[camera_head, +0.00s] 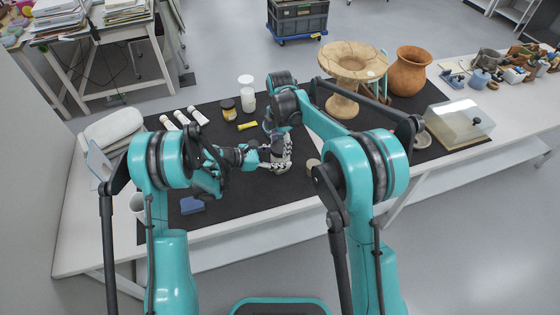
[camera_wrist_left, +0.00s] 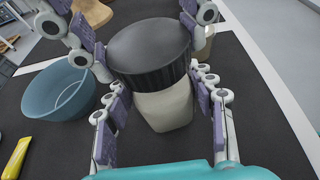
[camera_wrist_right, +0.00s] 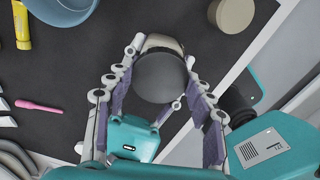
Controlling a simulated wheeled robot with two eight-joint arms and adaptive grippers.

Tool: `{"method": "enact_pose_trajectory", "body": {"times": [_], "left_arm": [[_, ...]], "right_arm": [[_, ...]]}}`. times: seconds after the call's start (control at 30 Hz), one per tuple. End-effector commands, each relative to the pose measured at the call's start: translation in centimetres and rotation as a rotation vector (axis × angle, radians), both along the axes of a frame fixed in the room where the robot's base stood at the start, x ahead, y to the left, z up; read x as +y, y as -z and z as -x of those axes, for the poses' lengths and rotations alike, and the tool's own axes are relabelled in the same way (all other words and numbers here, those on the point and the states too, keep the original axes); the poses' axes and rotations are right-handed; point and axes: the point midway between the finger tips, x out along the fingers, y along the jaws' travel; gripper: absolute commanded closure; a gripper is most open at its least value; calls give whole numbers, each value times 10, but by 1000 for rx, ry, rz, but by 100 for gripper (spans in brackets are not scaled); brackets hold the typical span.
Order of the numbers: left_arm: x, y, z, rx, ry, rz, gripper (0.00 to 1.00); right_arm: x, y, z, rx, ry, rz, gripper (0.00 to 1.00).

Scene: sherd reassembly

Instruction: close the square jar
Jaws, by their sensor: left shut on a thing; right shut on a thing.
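The square jar (camera_wrist_left: 163,108) has a cream body and stands upright over the dark mat in the left wrist view. Its round black lid (camera_wrist_left: 150,48) sits over the mouth, looking level; I cannot tell whether it is fully seated. The lid also shows from above in the right wrist view (camera_wrist_right: 163,78). My left gripper (camera_head: 264,160) comes from the side and is shut on the jar body. My right gripper (camera_head: 281,160) is above and shut on the lid, its fingers on both sides. In the head view the grippers hide most of the jar.
A blue bowl (camera_wrist_left: 62,92) stands close beside the jar. A small beige cylinder (camera_head: 313,165) stands to the right. A yellow tube (camera_head: 247,126) and a pink tool (camera_wrist_right: 38,106) lie on the mat.

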Motion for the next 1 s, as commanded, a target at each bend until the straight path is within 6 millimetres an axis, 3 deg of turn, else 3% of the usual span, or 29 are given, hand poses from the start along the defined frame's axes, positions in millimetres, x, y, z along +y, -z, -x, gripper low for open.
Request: {"method": "enact_pose_trajectory", "body": {"times": [1.0], "left_arm": [[0,0,0,0,1,0,100]], "right_arm": [[0,2,1,1,2502,-1,81]]}}
